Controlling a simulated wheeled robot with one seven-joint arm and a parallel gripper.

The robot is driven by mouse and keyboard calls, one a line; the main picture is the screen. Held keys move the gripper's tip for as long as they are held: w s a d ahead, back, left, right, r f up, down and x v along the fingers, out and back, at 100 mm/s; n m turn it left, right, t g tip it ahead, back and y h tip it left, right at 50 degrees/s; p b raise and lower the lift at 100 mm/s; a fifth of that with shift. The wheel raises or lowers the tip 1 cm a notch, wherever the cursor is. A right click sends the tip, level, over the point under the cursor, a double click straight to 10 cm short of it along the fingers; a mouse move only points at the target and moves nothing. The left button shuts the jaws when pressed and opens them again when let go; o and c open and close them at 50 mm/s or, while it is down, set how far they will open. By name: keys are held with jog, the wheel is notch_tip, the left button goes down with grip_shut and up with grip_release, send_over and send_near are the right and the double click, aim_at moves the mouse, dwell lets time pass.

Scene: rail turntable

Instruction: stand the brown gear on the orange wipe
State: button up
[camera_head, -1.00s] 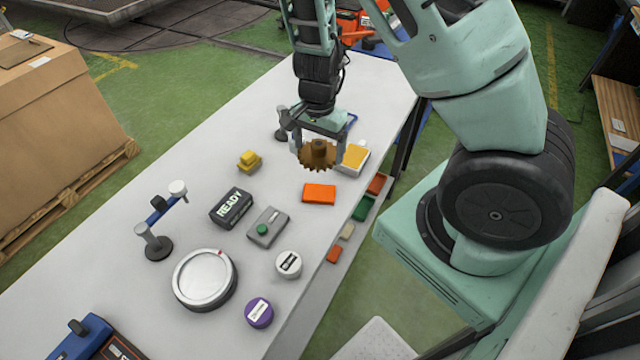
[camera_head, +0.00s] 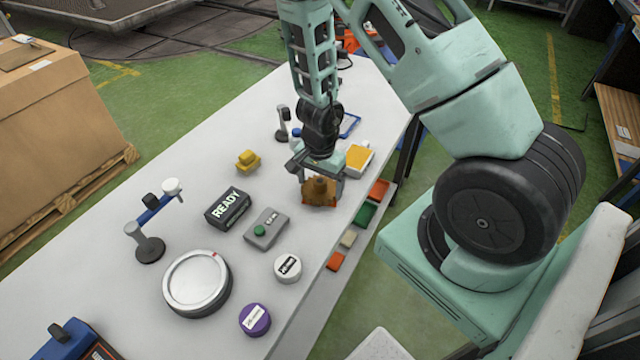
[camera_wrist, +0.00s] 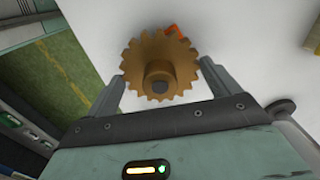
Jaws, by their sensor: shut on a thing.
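The brown gear (camera_head: 320,192) is held between the two fingers of my gripper (camera_head: 320,184), its toothed disc level and its hub toward me. It also shows between the fingers in the wrist view (camera_wrist: 140,58). The orange wipe (camera_wrist: 172,30) peeks out past the gear's far rim in the wrist view. In the head view the gear and gripper cover nearly all of the wipe. I cannot tell whether the gear touches it.
A grey box with a green button (camera_head: 266,229) and a black READY display (camera_head: 228,208) lie left of the gripper. A yellow-topped white block (camera_head: 358,159) sits close behind on the right. Coloured bins (camera_head: 364,214) line the table's right edge.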

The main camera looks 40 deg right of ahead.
jog(key=shift+f, duration=0.15)
jog(key=o, duration=1.1)
